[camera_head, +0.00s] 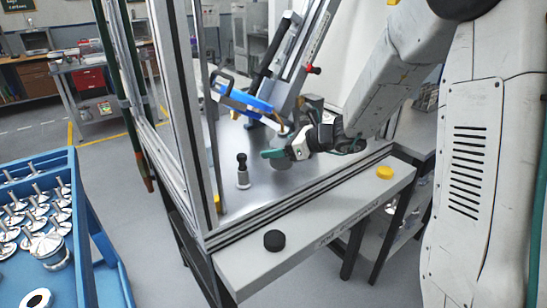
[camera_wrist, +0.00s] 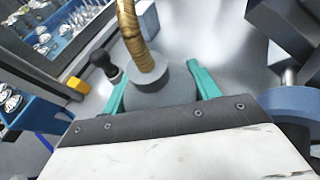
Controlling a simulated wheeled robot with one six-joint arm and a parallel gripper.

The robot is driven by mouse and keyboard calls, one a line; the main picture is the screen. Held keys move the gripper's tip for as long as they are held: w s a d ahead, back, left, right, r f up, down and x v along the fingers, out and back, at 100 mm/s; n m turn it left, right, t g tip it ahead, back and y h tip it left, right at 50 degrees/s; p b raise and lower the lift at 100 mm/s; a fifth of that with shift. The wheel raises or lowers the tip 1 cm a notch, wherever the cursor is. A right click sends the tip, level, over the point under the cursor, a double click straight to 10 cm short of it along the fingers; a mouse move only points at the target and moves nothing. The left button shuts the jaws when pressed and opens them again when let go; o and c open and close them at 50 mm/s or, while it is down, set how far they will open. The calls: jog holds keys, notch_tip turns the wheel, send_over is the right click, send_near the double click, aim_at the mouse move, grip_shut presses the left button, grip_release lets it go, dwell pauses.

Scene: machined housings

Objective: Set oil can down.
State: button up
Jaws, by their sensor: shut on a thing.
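The oil can (camera_wrist: 162,97) is a grey, cone-topped can with a curved brass-coloured spout (camera_wrist: 131,35). In the wrist view it sits between the teal fingers of my gripper (camera_wrist: 160,84), which is shut on it. In the head view my gripper (camera_head: 273,153) is inside the framed enclosure, low over its grey work surface (camera_head: 262,196). A grey part of the can (camera_head: 281,164) shows just below the fingers there, and the rest is hidden. I cannot tell whether its base touches the surface.
A black-knobbed post (camera_head: 242,172) stands on the surface left of my gripper. A tilted fixture with a blue part (camera_head: 242,99) rises behind. The front ledge holds a black knob (camera_head: 274,240) and a yellow one (camera_head: 385,172). A blue cart (camera_head: 107,262) with metal parts stands left.

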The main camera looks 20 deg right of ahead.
jog(key=shift+w+a, duration=0.25)
jog(key=shift+w, duration=0.15)
jog(key=shift+w+f, duration=0.1)
jog(key=shift+f, duration=1.7)
jog(key=shift+f, duration=0.1)
jog(key=o, duration=1.1)
